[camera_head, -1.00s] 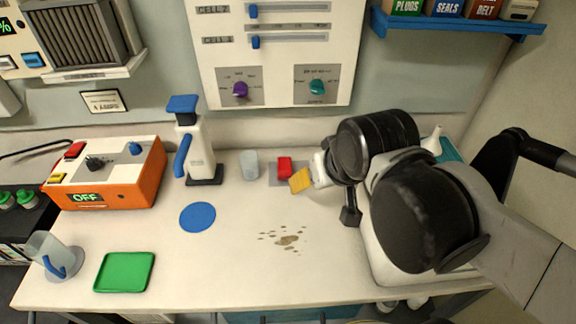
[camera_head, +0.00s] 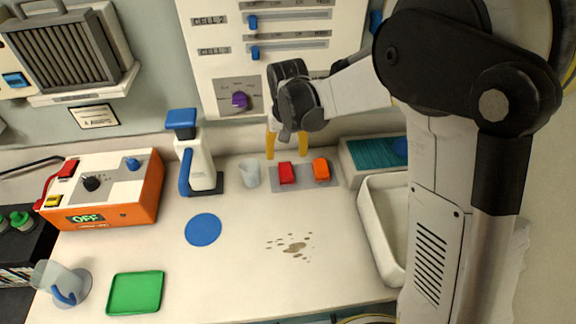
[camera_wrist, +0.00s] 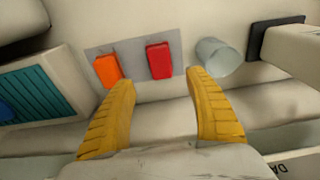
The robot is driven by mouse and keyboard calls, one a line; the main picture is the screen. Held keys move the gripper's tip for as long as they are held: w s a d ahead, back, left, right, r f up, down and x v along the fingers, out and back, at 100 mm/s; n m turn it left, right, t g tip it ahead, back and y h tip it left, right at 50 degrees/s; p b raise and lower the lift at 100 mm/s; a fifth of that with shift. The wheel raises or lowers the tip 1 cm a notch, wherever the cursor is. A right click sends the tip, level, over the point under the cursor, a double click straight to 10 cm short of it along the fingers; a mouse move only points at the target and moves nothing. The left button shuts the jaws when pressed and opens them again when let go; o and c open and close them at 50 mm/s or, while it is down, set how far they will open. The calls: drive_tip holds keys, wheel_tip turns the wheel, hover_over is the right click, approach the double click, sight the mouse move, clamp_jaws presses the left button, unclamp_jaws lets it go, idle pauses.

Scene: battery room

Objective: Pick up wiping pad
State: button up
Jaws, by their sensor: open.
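No thing in view is plainly marked as the wiping pad. A red block (camera_head: 286,173) and an orange block (camera_head: 321,170) sit side by side on a grey plate (camera_head: 304,183) at the back of the bench. A blue piece (camera_head: 401,147) lies on a teal ribbed tray (camera_head: 372,154) to their right, partly hidden by my arm. My gripper (camera_head: 287,146) is open and empty, its yellow fingers pointing down close to the blocks. In the wrist view, the red block (camera_wrist: 159,61) shows between and beyond the fingertips (camera_wrist: 160,80), and the orange block (camera_wrist: 107,69) beyond the left finger.
A translucent cup (camera_head: 249,173) stands left of the plate, near a white press-like device (camera_head: 197,163). A brown stain (camera_head: 293,247), a blue disc (camera_head: 203,229) and a green tray (camera_head: 135,292) lie on the bench. A white bin (camera_head: 377,230) is at right. The front middle is mostly clear.

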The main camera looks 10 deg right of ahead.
sight(286, 169)
drive_tip(key=f+b, duration=0.1)
drive_tip(key=f, duration=0.2)
drive_tip(key=f+b, duration=0.1)
drive_tip(key=f, duration=0.2)
drive_tip(key=w+f+b, duration=0.1)
drive_tip(key=f, duration=0.2)
drive_tip(key=shift+f+b, duration=0.3)
drive_tip(key=shift+f, duration=0.1)
drive_tip(key=shift+r, duration=0.1)
drive_tip(key=c, duration=1.3)
